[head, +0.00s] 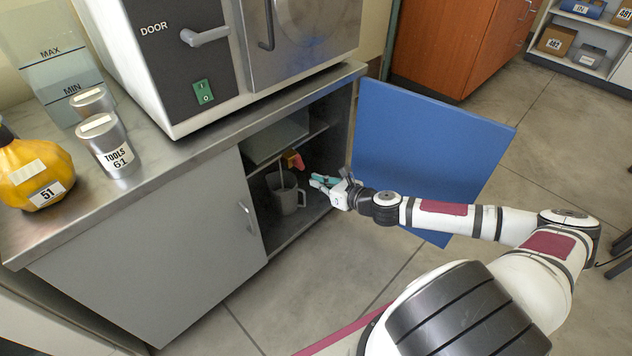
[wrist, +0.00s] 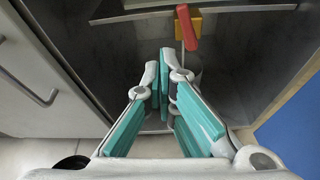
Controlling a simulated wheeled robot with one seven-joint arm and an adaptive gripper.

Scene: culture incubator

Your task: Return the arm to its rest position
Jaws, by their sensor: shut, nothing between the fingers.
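My gripper (head: 318,183) is at the open right half of the lower cabinet, just in front of the opening. In the wrist view its teal-padded fingers (wrist: 163,82) are closed together with nothing between them. My arm stretches from the lower right across the front of the open blue door (head: 425,135). A grey mug (head: 288,199) with a thin stick in it stands inside the cabinet, left of the gripper and apart from it. A red and yellow item (head: 293,160) is behind the mug; in the wrist view its red part (wrist: 186,27) shows beyond the fingertips.
The closed grey cabinet door (head: 165,245) is left of the opening. The blue door bounds the right side. Open floor (head: 300,265) lies in front.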

